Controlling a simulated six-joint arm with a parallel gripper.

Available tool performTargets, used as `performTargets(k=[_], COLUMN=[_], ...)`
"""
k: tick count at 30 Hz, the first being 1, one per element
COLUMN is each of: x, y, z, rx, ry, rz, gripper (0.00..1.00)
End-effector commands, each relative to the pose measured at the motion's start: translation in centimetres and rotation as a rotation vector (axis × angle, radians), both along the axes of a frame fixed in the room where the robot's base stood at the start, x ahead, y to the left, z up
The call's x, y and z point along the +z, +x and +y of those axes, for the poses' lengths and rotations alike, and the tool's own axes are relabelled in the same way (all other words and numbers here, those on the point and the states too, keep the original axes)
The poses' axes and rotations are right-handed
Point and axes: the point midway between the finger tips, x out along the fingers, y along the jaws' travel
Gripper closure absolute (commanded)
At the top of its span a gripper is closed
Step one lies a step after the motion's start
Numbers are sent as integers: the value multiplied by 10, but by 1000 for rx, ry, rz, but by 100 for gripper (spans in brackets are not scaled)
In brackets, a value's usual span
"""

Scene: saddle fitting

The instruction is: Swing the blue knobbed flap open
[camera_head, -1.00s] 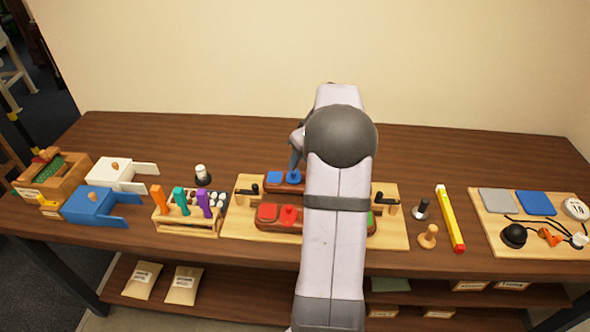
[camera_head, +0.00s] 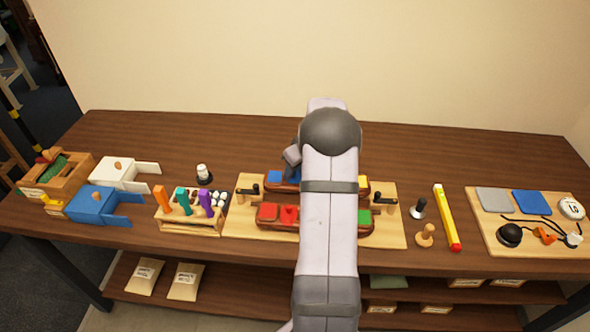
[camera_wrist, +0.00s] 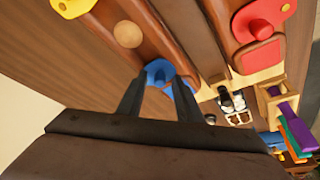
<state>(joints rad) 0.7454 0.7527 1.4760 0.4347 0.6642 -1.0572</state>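The blue knobbed flap (camera_wrist: 158,71) lies on the brown leather strip at the back of the light wooden board. In the wrist view it shows just ahead of and between my fingertips. A blue pad (camera_head: 274,178) sits left of it on the same strip and shows partly behind a finger in the wrist view. My gripper (camera_wrist: 159,80) is open, its two dark fingers apart on either side of the blue knob; contact cannot be made out.
The front strip carries a red knobbed flap (camera_head: 289,214), a red pad (camera_head: 266,212) and a green pad (camera_head: 364,218). Black-handled clamps (camera_head: 249,190) stand at the board's ends (camera_head: 393,236). A rack with coloured handles (camera_head: 190,222) is at left.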

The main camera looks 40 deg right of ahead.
Motion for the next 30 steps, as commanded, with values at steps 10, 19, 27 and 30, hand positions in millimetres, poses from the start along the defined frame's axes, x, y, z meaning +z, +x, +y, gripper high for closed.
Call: performTargets(k=[10, 19, 27, 30], x=[0, -3, -3, -3], y=[0, -2, -5, -6], z=[0, -4, -11, -15], rx=[2, 75, 266, 357], ry=[0, -1, -2, -2], rz=[0, -1, -2, -2], gripper=[100, 100, 100, 100])
